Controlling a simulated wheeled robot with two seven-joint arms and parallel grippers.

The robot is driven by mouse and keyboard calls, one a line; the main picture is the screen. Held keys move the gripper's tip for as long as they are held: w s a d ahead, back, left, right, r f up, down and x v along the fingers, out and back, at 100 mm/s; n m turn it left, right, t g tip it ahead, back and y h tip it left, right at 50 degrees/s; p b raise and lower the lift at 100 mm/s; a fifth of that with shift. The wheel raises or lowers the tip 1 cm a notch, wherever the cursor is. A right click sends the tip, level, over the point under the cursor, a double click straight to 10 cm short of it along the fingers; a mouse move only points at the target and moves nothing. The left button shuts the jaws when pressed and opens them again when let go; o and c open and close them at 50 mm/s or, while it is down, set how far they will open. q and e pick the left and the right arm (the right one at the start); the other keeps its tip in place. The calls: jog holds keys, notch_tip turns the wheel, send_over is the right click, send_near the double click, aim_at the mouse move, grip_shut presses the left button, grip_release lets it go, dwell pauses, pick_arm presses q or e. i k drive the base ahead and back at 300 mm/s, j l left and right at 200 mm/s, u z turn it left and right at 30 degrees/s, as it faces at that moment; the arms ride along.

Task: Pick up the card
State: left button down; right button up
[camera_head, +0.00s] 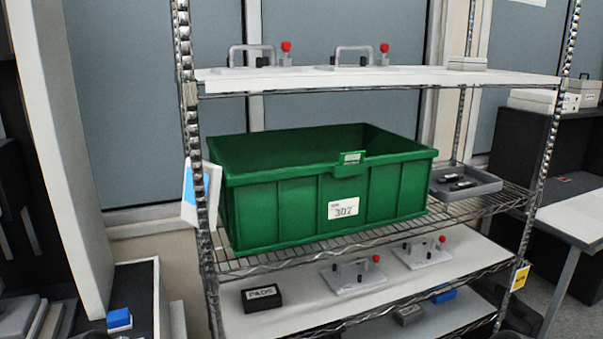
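Several card-like things show, and I cannot tell which one is the card. A white label (343,208) reading about "302" is on the front of the green bin (285,215), with a small green holder and tag (351,157) at its rim above. A white and blue sheet (201,192) hangs at the left post of the wire rack. A yellow tag (520,277) is on the right post. Neither of my grippers shows in this view.
The bin fills most of the middle wire shelf (470,205); a grey tray (466,184) sits right of it. Fixtures with red knobs stand on the top shelf (380,78) and lower shelf (300,305). A black "PADS" box (261,298) is lower left. Rack posts flank the shelves.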

aim_at(519, 278)
jog(key=z, duration=1.3)
jog(key=i+l+z, duration=0.4)
jog(key=i+z, duration=0.2)
jog(key=i+l+z, duration=0.1)
jog(key=i+z, duration=0.2)
jog(key=i, duration=0.15)
jog(key=i+l, duration=0.1)
jog(key=i, duration=0.5)
jog(key=i+l+u, duration=0.1)
jog(key=i, duration=0.45)
jog(key=i+l, duration=0.15)
jog(key=i, duration=0.45)
jog(key=i+l+u, duration=0.15)
jog(key=i+u, duration=0.35)
jog(key=i+l+u, duration=0.25)
jog(key=u, duration=0.2)
jog(key=i+l+u, duration=0.3)
jog(key=l+u, duration=0.2)
jog(key=i+l+u, duration=0.25)
jog(key=l+u, duration=0.2)
jog(key=i+l+u, duration=0.15)
jog(key=l, duration=0.2)
jog(key=l+u, duration=0.15)
jog(key=l, duration=0.15)
